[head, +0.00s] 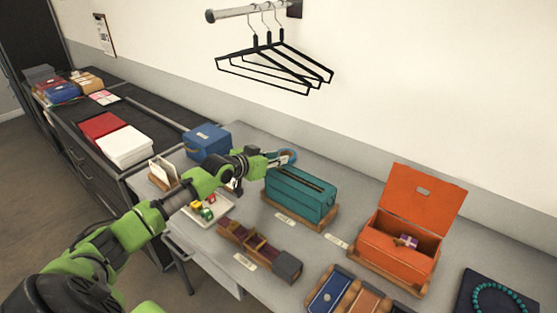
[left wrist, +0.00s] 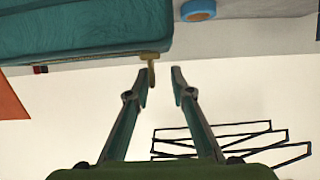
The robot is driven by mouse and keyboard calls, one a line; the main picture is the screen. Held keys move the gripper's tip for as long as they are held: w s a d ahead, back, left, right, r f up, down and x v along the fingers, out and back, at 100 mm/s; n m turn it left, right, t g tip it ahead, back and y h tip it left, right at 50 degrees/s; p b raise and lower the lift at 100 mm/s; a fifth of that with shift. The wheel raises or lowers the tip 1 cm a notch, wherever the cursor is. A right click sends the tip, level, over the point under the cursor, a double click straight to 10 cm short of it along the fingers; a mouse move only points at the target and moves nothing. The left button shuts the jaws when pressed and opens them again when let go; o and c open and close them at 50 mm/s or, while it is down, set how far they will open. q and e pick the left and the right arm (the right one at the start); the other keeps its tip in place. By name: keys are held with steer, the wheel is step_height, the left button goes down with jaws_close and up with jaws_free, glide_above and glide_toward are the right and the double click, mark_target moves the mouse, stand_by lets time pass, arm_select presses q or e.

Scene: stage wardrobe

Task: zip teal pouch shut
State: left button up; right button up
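The teal pouch (head: 302,198) stands on a wooden tray, with a dark zip line along its top. It fills the upper left of the left wrist view (left wrist: 80,32). A tan zip pull (left wrist: 149,58) sticks out at the pouch's lower right corner there. My left gripper (head: 276,159) is at the pouch's far left end in the head view. In the left wrist view its two fingers (left wrist: 162,80) are apart with nothing between them. The left fingertip is close to the pull; I cannot tell if they touch. My right gripper is not in view.
A blue roll (left wrist: 198,9) lies close to the pouch, beside my left gripper. A blue box (head: 207,141) stands behind my left arm. An open orange box (head: 398,245) is to the right, a dark strapped roll (head: 255,247) in front. Black hangers (head: 275,65) hang above.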

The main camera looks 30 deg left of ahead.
arm_select(q)
steer(key=shift+a+f, duration=0.1)
steer(key=shift+f, duration=0.05)
steer(key=shift+s+d, duration=0.25)
steer(key=shift+s, duration=0.1)
steer(key=v, duration=1.1)
steer(key=shift+s+a+r, duration=0.15)
steer(key=shift+a+r, duration=0.1)
steer(key=shift+a, duration=0.05)
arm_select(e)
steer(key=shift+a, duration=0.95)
